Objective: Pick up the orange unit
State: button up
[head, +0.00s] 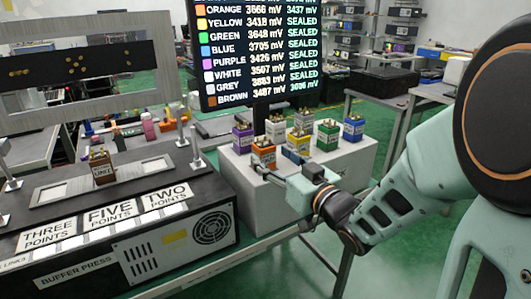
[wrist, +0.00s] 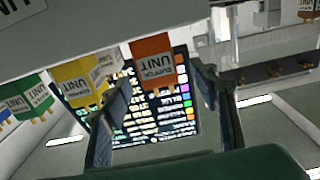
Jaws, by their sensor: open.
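The orange unit (head: 263,155) is a small labelled block with brass terminals on top. It stands upright at the front edge of the pale box. In the wrist view, which is upside down, the orange unit (wrist: 155,62) appears between my two fingertips, with gaps on both sides. My gripper (head: 276,168) is open and empty, just in front of the orange unit. Its fingers also show in the wrist view (wrist: 157,82). I cannot tell how far the tips reach along the unit's sides.
Purple (head: 243,138), yellow (head: 298,146), green (head: 327,136), blue (head: 353,127) and other units share the pale box (head: 362,158). The yellow unit (wrist: 84,76) is close beside a finger. A brown unit (head: 101,168) stands on the black buffer press (head: 130,225) at left. A screen (head: 262,55) stands behind.

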aim_at(269, 151)
jog(key=x, duration=0.5)
jog(key=shift+r, duration=0.15)
jog(key=shift+c, duration=0.6)
jog(key=c, duration=1.2)
jog(key=shift+c, duration=0.2)
jog(key=shift+r+p, duration=0.2)
jog(key=shift+p, duration=0.15)
